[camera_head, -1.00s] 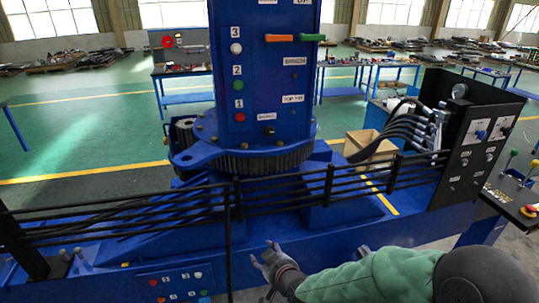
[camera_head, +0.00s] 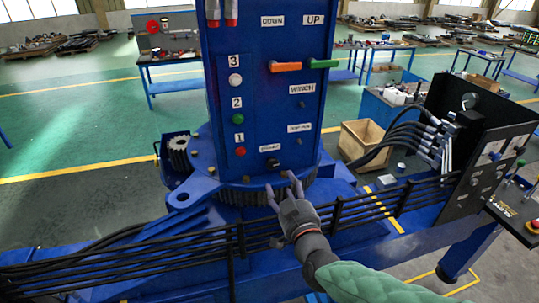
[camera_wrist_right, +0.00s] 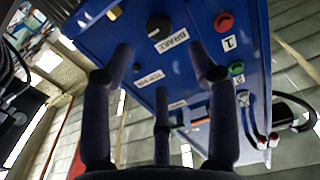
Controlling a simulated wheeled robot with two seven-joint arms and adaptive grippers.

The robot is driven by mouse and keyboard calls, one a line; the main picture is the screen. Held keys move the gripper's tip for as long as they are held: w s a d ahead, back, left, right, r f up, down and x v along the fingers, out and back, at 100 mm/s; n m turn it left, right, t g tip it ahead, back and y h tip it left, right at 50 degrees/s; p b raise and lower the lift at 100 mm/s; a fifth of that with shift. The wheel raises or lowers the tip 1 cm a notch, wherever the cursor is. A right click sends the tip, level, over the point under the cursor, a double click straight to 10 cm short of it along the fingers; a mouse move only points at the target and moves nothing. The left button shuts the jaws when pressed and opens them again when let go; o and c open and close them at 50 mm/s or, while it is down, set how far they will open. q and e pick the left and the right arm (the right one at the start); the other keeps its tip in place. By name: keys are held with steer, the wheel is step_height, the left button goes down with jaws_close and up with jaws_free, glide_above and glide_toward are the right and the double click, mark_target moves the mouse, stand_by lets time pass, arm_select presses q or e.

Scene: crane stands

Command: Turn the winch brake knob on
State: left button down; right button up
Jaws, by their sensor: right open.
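The winch brake knob (camera_head: 273,163) is a small round black knob low on the blue column, under a white label. In the right wrist view the same black knob (camera_wrist_right: 159,27) sits above its "BRAKE" label, near the top middle of the picture. My right gripper (camera_head: 282,190) is open and empty, its fingers spread just below the knob in the head view. In the right wrist view its fingers (camera_wrist_right: 160,62) point toward the panel, with the knob between and beyond the outer fingertips. I see no contact. My left gripper is not in view.
The column (camera_head: 262,95) also carries a red button (camera_head: 240,152), a green button (camera_head: 238,118), a white button (camera_head: 235,80), and orange and green levers (camera_head: 285,67). A hose panel (camera_head: 470,140) stands at the right.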

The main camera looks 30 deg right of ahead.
mark_target(273, 164)
steer(key=p+x, duration=0.1)
steer(key=x, duration=0.5)
steer(key=shift+w, duration=0.35)
steer(key=shift+w+d+r+p, duration=0.1)
steer(key=shift+w+d+p, duration=0.05)
steer(key=shift+w+p, duration=0.4)
steer(key=shift+x, duration=1.1)
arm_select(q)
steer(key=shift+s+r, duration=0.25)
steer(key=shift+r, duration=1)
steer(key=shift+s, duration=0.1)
arm_select(e)
steer(key=shift+s, duration=0.15)
steer(key=shift+c, duration=0.5)
steer(key=c, duration=1)
